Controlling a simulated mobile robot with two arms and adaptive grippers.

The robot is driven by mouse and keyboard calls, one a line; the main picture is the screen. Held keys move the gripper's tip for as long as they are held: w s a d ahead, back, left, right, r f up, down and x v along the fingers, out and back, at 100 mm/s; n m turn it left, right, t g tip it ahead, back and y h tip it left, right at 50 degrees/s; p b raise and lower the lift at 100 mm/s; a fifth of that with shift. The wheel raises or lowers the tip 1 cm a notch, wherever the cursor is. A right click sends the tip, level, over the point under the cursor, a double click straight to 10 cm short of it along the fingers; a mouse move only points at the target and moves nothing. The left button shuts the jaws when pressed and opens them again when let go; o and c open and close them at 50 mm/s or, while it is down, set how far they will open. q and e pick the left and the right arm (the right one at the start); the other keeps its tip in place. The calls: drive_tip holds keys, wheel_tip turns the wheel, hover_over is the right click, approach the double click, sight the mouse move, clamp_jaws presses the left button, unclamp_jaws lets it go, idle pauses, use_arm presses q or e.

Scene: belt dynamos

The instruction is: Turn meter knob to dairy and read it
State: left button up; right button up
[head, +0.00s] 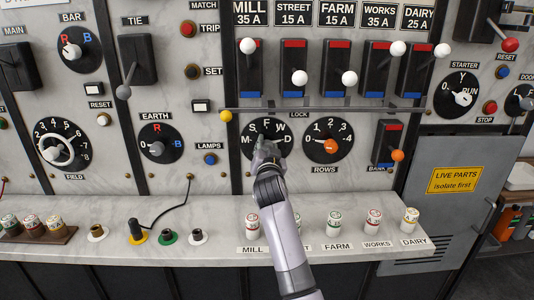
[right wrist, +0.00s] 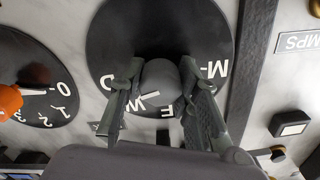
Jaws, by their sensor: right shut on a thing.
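The meter dial (head: 283,150) is a black disc with white letters M, S, F, W and D, on the marble panel. My right gripper (head: 266,146) reaches up to it from below and covers its middle. In the right wrist view the dial (right wrist: 112,50) appears upside down, with D at left and M at right. The fingers of my right gripper (right wrist: 158,95) are shut on the round grey meter knob (right wrist: 161,78), one on each side. A white mark shows at the knob's edge near W; its exact setting is hard to tell. My left gripper is out of view.
The rows dial (head: 328,141) with an orange knob sits close to the right. A lock bar (head: 330,109) runs above the dial under several feeder switches. The dairy switch (head: 415,72) is at far right. A marble ledge (head: 215,215) with fuses lies below.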

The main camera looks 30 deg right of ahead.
drive_tip(key=shift+m, duration=0.5)
drive_tip(key=o, duration=1.2)
drive_tip(key=shift+s, duration=0.1)
drive_tip(key=v, duration=1.2)
